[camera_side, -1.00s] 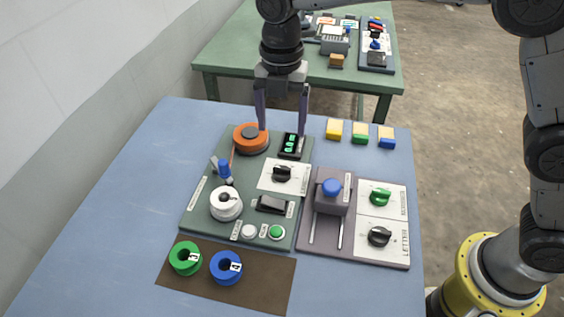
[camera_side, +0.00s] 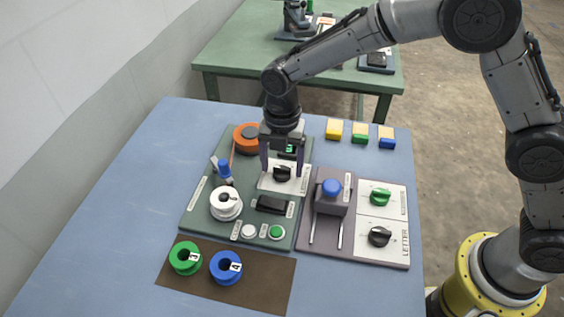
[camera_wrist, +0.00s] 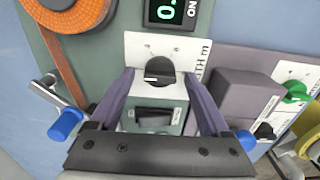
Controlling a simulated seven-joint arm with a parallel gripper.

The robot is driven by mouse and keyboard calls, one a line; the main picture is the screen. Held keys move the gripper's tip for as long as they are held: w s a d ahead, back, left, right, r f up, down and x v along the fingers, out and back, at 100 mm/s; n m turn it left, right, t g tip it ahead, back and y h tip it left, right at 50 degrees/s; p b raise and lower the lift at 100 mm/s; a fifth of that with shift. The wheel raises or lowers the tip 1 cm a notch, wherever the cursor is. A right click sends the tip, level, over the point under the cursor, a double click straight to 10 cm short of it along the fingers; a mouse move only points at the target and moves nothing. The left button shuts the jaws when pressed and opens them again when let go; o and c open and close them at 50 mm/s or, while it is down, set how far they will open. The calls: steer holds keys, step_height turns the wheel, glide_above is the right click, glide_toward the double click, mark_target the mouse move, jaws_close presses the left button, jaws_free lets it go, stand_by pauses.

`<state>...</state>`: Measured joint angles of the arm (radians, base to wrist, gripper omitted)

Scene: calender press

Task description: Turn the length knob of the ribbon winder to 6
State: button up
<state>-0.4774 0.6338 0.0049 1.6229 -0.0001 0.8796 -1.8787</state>
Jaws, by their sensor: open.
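The ribbon winder is a dark green board (camera_side: 199,213) with an orange ribbon roll, a white spool and a small display. Its length knob (camera_side: 282,173) is black and sits on a white dial plate; the wrist view also shows the knob (camera_wrist: 159,72), with a white mark pointing left. My gripper (camera_side: 281,172) is open, with one finger on each side of the knob. In the wrist view the fingers (camera_wrist: 160,74) flank the knob with visible gaps. The dial's numbers are too small to read. The green display (camera_wrist: 171,11) is cut off after a leading 0.
A grey press unit (camera_side: 331,195) with green and black knobs stands to the right. A black rocker switch (camera_side: 271,205) lies in front of the knob. A blue-tipped lever (camera_side: 224,171) is at left. Green and blue spools (camera_side: 226,268) rest on the brown mat. The table's left side is clear.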

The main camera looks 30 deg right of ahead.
jaws_close()
stand_by(0.3)
steer(key=shift+m, duration=0.3)
steer(key=m, duration=0.5)
steer(key=shift+r+m, duration=0.1)
steer(key=shift+m, duration=0.2)
steer(key=m, duration=1.1)
steer(key=shift+m, duration=0.3)
steer(key=m, duration=0.6)
